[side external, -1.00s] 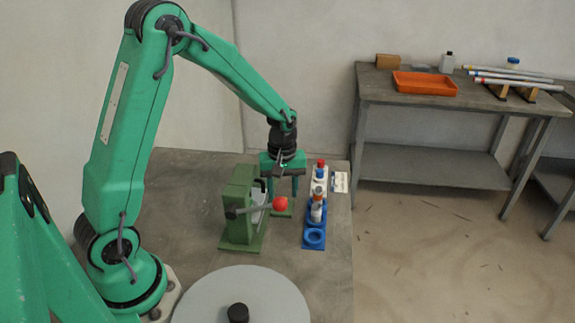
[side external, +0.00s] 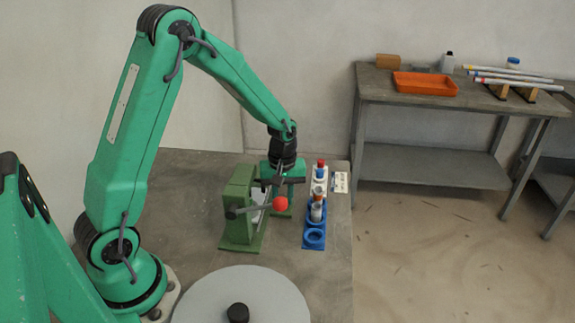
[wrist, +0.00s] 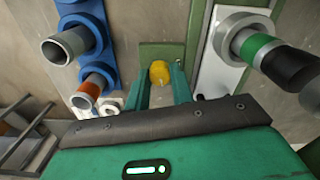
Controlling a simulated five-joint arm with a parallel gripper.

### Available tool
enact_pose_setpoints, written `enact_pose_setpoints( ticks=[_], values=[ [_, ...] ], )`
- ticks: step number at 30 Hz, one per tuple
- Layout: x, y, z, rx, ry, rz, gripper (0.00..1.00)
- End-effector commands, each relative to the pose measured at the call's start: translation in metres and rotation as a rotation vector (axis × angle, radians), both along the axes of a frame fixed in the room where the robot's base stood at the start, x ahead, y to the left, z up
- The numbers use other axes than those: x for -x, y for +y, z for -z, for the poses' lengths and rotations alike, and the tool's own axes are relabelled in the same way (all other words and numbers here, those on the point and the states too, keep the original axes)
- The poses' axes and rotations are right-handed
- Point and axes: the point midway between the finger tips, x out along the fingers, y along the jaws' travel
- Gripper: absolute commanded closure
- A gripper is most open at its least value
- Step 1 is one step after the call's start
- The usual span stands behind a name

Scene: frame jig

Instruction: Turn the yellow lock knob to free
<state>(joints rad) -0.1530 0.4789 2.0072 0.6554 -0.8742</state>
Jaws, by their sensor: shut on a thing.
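The yellow lock knob (wrist: 160,72) shows in the wrist view on a green plate (wrist: 160,50), between the two green fingers of my gripper (wrist: 159,84). The fingers are shut on it. In the side external view my gripper (side external: 281,198) points down behind the green jig frame (side external: 240,205). The knob is hidden there by my gripper and the jig's lever. I cannot read the knob's angle.
A lever with a red ball (side external: 280,203) reaches in front of my gripper. A blue rack (side external: 314,238) with capped tubes stands close on the right. A grey round plate (side external: 241,295) lies at the front. An orange tray (side external: 425,84) is on the far bench.

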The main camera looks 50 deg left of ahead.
Motion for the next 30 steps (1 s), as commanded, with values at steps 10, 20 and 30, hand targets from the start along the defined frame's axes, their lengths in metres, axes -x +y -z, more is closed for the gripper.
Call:
enact_pose_setpoints(
  ticks=[10,20,30],
  values=[
    [0.0000,0.0000,-0.0005,0.000,0.000,0.171,1.00],
    [-0.0001,0.0001,-0.0006,0.000,0.000,0.260,0.99],
    [-0.0001,0.0001,-0.0006,0.000,0.000,0.258,0.55]
  ],
)
